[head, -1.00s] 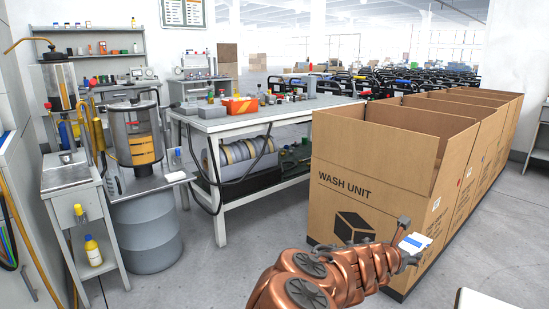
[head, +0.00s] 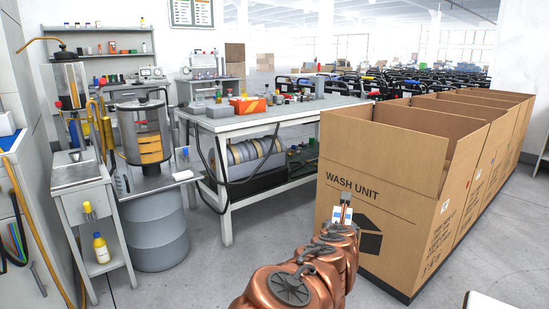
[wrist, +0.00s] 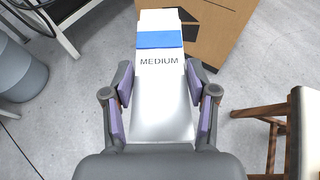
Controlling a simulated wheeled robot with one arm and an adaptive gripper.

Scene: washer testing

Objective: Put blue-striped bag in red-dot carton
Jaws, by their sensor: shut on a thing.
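A white bag with a blue stripe, marked MEDIUM, shows in the wrist view (wrist: 161,75); a small part of the bag shows in the head view (head: 342,214). My gripper (wrist: 163,108) is shut on the bag, with a finger pad on each side of it. In the head view my gripper (head: 344,200) is in front of the nearest carton's WASH UNIT face. The open-topped cardboard cartons stand in a row at right, the nearest one (head: 345,150) largest in view. A small reddish mark (head: 473,185) shows on a side face farther back; its shape is too small to tell.
A workbench (head: 225,125) with an orange box and small parts stands left of the cartons. A grey drum (head: 155,235) and a metal cart (head: 85,175) are at left. A wooden-legged stool (wrist: 262,112) is at right in the wrist view.

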